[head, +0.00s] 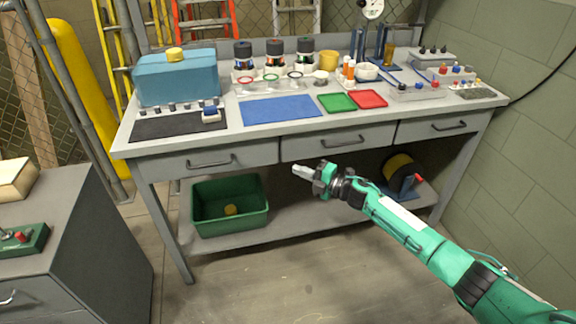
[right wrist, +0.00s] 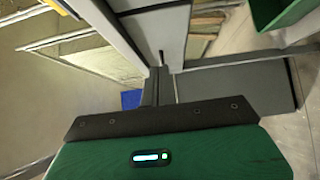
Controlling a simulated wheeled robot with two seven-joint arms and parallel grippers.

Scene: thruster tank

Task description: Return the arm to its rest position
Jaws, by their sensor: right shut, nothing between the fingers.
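My right arm (head: 411,230), teal and white, comes in from the lower right of the head view. Its gripper (head: 299,171) is shut and empty, in front of the workbench's middle drawer and below the worktop. It points to the left and looks clear of the bench. In the right wrist view the green wrist housing (right wrist: 200,155) with a small lit indicator fills the bottom. My left gripper is not in view.
The grey workbench (head: 230,158) carries a teal tank (head: 178,79), a blue mat (head: 281,108), a green tray (head: 337,103) and a red tray (head: 369,99). A green bin (head: 232,222) sits on the lower shelf. A dark cabinet (head: 82,240) stands left. The floor in front is free.

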